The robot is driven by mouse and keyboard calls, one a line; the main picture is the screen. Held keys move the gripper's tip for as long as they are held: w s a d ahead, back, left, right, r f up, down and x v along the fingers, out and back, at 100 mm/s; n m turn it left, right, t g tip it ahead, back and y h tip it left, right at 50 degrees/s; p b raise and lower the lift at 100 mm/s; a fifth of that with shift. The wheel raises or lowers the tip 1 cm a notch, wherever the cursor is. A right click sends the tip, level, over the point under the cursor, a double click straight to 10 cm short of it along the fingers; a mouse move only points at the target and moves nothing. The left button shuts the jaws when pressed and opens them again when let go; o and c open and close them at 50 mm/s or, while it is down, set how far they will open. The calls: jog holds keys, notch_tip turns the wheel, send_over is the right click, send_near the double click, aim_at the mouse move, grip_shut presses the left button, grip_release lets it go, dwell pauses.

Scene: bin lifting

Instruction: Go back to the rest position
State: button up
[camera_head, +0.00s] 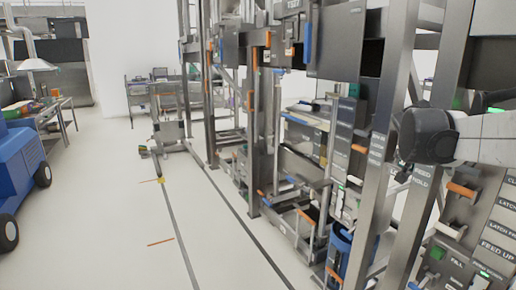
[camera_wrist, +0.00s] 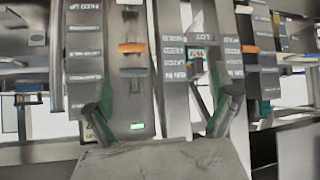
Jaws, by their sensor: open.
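My gripper (camera_wrist: 161,98) shows in the wrist view with its two green-and-grey fingers spread wide apart. No object shows between the fingers. Behind them stands a grey labelled panel (camera_wrist: 130,70) with an orange handle and a lit green indicator; I cannot tell how far away it is. In the head view my arm reaches in from the right edge, in front of the metal frame and its control panels. The fingers cannot be made out clearly there.
Metal frame posts (camera_head: 392,140) and a labelled control panel (camera_head: 480,220) with an orange handle stand close around my arm. A blue bin (camera_head: 340,250) sits low in the frame. A blue machine (camera_head: 18,170) stands at left. The floor (camera_head: 110,220) between is clear.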

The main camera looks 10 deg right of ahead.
jog(key=s+a+f+n+t+y, duration=0.1)
jog(key=s+a+f+n+y, duration=0.3)
jog(key=s+a, duration=0.55)
jog(key=s+a+f+n+y, duration=0.2)
jog(key=s+a+f+n, duration=0.3)
jog(key=a, duration=1)
jog(key=s+a+f+n+t+y, duration=0.1)
jog(key=s+a+f+n+y, duration=0.15)
jog(key=s+a+f, duration=0.65)
jog(key=w+a+f+b, duration=0.1)
jog(key=w+f+b, duration=0.1)
jog(key=f+b, duration=1.1)
jog(key=w+a+f+b, duration=0.1)
jog(key=a+f+b, duration=0.1)
jog(key=f+b, duration=1.2)
jog(key=b, duration=0.3)
jog(key=shift+w+a+m+b, duration=0.15)
jog(key=shift+w+m+b, duration=0.2)
jog(key=shift+b, duration=0.05)
jog(key=shift+f, duration=0.1)
